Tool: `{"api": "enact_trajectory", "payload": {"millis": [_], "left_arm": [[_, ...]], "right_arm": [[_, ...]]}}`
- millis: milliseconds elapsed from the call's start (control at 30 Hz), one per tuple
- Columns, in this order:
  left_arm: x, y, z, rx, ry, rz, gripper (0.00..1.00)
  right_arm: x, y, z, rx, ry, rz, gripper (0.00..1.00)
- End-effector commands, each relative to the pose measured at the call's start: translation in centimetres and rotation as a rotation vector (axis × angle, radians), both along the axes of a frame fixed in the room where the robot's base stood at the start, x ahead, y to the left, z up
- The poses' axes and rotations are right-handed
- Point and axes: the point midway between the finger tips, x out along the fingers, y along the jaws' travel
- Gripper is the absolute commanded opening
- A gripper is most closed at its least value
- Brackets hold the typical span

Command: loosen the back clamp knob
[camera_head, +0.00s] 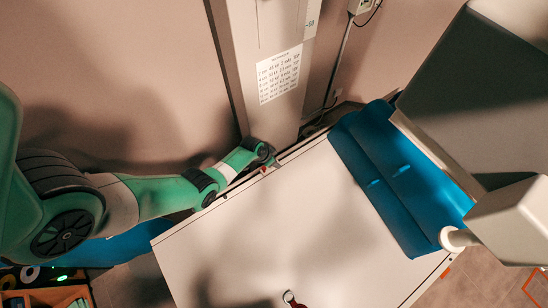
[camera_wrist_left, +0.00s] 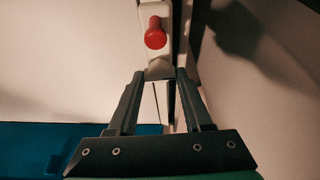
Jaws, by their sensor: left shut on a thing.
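The back clamp knob is red and shows at the far edge of the white table top (camera_head: 310,225), small and partly hidden in the head view (camera_head: 264,170). In the left wrist view the red knob (camera_wrist_left: 155,34) stands on a pale clamp body (camera_wrist_left: 159,70). My left gripper (camera_head: 264,153) is at this edge. In the wrist view its two fingertips (camera_wrist_left: 160,74) lie on either side of the pale clamp body, shut on it, with the red knob just beyond the tips. My right gripper is not in view.
A blue pad (camera_head: 385,170) lies along the table's right side. Large grey-white equipment (camera_head: 475,85) overhangs it. A pale column with a printed sign (camera_head: 279,75) rises behind the left gripper. Another red-ended part (camera_head: 293,299) shows at the bottom. The table's middle is clear.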

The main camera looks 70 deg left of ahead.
Motion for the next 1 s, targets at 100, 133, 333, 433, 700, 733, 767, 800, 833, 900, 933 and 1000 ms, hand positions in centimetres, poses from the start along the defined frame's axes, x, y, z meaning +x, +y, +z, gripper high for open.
{"api": "enact_trajectory", "payload": {"millis": [100,133,333,433,700,733,767,800,833,900,933,1000], "left_arm": [[0.0,0.0,0.0,-0.001,0.0,0.002,0.61],[0.0,0.0,0.0,-0.002,0.0,0.001,0.66],[0.0,0.0,0.0,-0.001,0.0,0.0,0.8],[0.0,0.0,0.0,-0.001,0.0,0.0,0.8],[-0.8,-0.2,2.6,-0.001,-0.001,0.0,0.8],[-1.0,-0.2,3.3,0.0,-0.002,0.0,0.8],[-1.3,-0.3,4.0,-0.001,-0.001,0.0,0.8],[-1.6,-0.4,5.1,-0.001,0.0,0.001,0.8],[-1.9,-0.4,5.8,0.0,0.0,0.001,0.8],[-2.5,-0.6,7.3,0.0,0.0,0.001,0.8],[-2.7,-0.6,7.8,-0.001,0.001,0.001,0.8],[-3.2,-0.8,9.0,-0.002,0.001,0.001,0.8]], "right_arm": [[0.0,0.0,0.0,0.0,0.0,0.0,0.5],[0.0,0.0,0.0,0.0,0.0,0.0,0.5],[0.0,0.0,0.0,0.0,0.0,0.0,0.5],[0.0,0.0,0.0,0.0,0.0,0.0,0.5],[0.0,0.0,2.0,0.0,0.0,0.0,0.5],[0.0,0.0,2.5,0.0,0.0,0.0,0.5],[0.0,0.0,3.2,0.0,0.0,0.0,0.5],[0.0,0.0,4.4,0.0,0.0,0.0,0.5],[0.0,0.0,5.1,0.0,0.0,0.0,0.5],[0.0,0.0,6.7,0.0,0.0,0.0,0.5],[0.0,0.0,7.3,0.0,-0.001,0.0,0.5],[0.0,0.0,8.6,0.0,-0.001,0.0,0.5]]}}
